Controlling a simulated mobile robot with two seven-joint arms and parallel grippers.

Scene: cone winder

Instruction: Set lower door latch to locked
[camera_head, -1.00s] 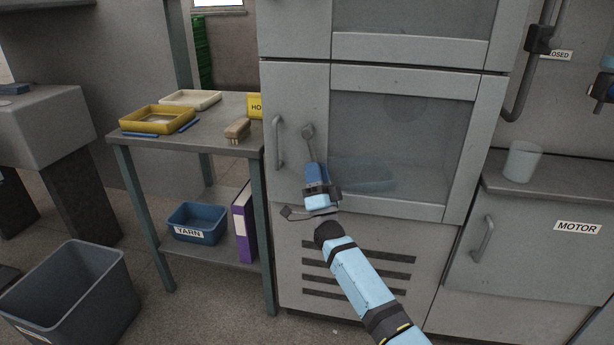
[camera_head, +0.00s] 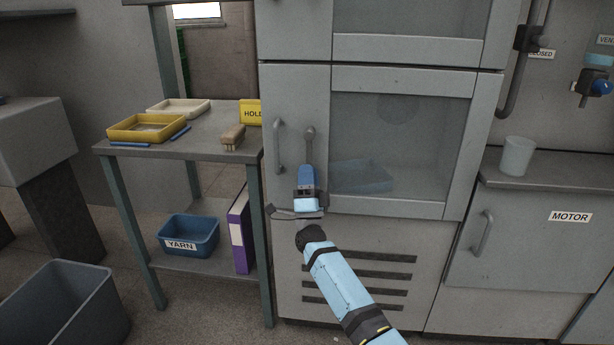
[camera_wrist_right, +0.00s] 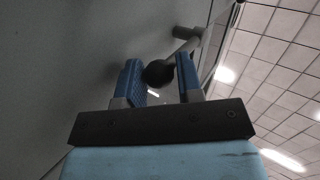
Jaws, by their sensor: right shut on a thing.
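The lower door latch (camera_head: 309,147) is a grey lever on the left frame of the lower cabinet door (camera_head: 296,95). Its round pivot is at the top and its arm points almost straight down. My right gripper (camera_head: 307,170) is at the lever's lower end, with its blue fingers hiding that end in the head view. In the right wrist view, the dark round knob (camera_wrist_right: 158,74) of the lever sits between the two blue fingers, and the grey arm leads to the pivot. The right gripper is shut on this knob. My left gripper is not in view.
A vertical door handle (camera_head: 278,146) is just left of the latch. A side table (camera_head: 195,148) holding trays and a brush stands to the left. A cabinet marked MOTOR (camera_head: 535,235) with a cup (camera_head: 517,156) on top is to the right.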

